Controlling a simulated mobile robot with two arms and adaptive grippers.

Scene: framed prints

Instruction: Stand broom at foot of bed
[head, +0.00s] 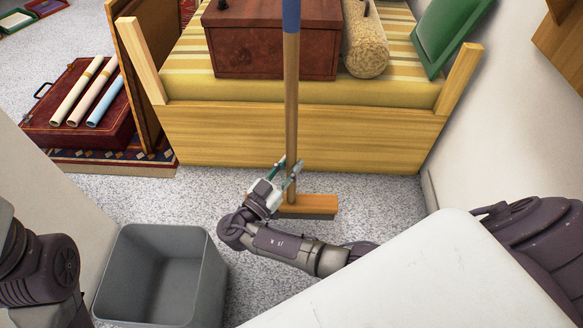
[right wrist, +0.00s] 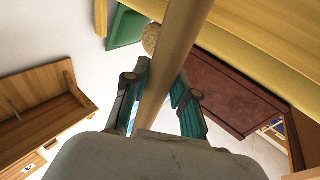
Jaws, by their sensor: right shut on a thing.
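The broom (head: 291,105) stands about upright, its wooden handle blue at the top and its wide wooden head (head: 312,203) low at or just over the floor, in front of the bed's wooden footboard (head: 220,135). My right gripper (head: 287,172) is shut on the broom's handle, low down near the head. In the right wrist view the handle (right wrist: 178,50) runs between the teal fingers (right wrist: 160,92). Whether the bristles touch the floor is hard to tell. My left arm shows at the left edge; its gripper is out of view.
A grey bin (head: 150,235) stands at the front left. On the bed are a red-brown chest (head: 272,45), a rolled tan mat (head: 364,40) and a green frame (head: 445,35). A dark red case (head: 75,125) with rolled prints lies left. Speckled carpet is clear around the broom.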

